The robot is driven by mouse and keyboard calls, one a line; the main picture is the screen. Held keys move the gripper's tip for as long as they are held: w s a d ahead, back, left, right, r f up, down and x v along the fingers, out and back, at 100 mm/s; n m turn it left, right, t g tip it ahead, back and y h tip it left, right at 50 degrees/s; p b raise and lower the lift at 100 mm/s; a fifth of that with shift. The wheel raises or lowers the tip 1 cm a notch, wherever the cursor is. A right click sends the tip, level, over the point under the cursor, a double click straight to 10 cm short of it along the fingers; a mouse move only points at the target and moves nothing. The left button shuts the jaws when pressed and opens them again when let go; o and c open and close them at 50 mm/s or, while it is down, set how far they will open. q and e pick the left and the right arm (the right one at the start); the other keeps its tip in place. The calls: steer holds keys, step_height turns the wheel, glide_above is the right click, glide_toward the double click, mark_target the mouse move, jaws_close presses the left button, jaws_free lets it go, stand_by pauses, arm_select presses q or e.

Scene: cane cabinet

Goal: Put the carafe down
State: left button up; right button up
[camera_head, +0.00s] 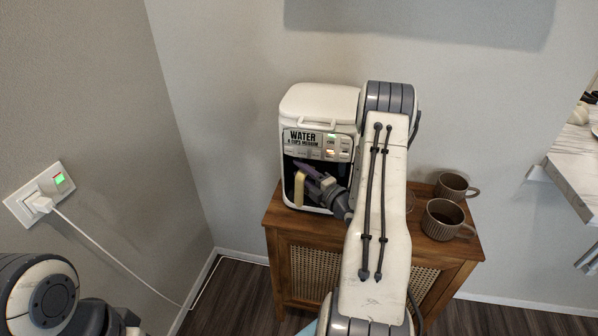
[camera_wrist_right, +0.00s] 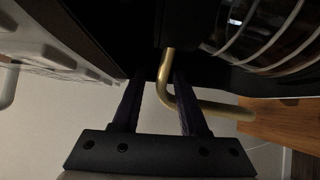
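The carafe shows in the right wrist view as dark ringed glass (camera_wrist_right: 270,35) at the upper right. Its beige handle (camera_wrist_right: 165,78) hangs between the two purple fingers of my right gripper (camera_wrist_right: 160,85). The fingers are spread, with a visible gap between the left finger and the handle. In the head view the handle (camera_head: 299,188) sticks out at the front of the white coffee maker (camera_head: 318,105), and my right gripper (camera_head: 312,174) is beside it. The carafe's body is mostly hidden in the dark bay. My left gripper is out of view.
The coffee maker stands on a wooden cane cabinet (camera_head: 284,222). Two brown mugs (camera_head: 440,221) (camera_head: 452,187) stand at its right end. My right arm covers the cabinet's middle. A wall socket (camera_head: 40,195) with a white cable is at the left.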

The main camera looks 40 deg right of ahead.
steer(key=shift+a, duration=0.1)
steer(key=s+b, duration=0.3)
steer(key=s, duration=0.8)
steer(key=w+a+f+g+y, duration=0.1)
steer(key=w+a+f+g, duration=0.1)
steer(key=w+a+g, duration=0.55)
steer(key=a+r+m+g+h, duration=0.15)
steer(key=a+m, duration=0.35)
steer(key=a, duration=0.7)
steer(key=s+a+r+m+g, duration=0.2)
steer(key=s+a+g, duration=0.1)
steer(key=s+a, duration=0.3)
steer(key=s+a+r+m+g, duration=0.1)
steer(key=s+a+m+g, duration=0.1)
steer(key=s+a, duration=0.4)
steer(key=s+a+r+m+g, duration=0.2)
steer(key=s+a+g, duration=0.2)
steer(key=s, duration=1)
steer(key=shift+a+r+m+y, duration=0.3)
steer(key=shift+a+y, duration=0.15)
steer(key=shift+a, duration=0.6)
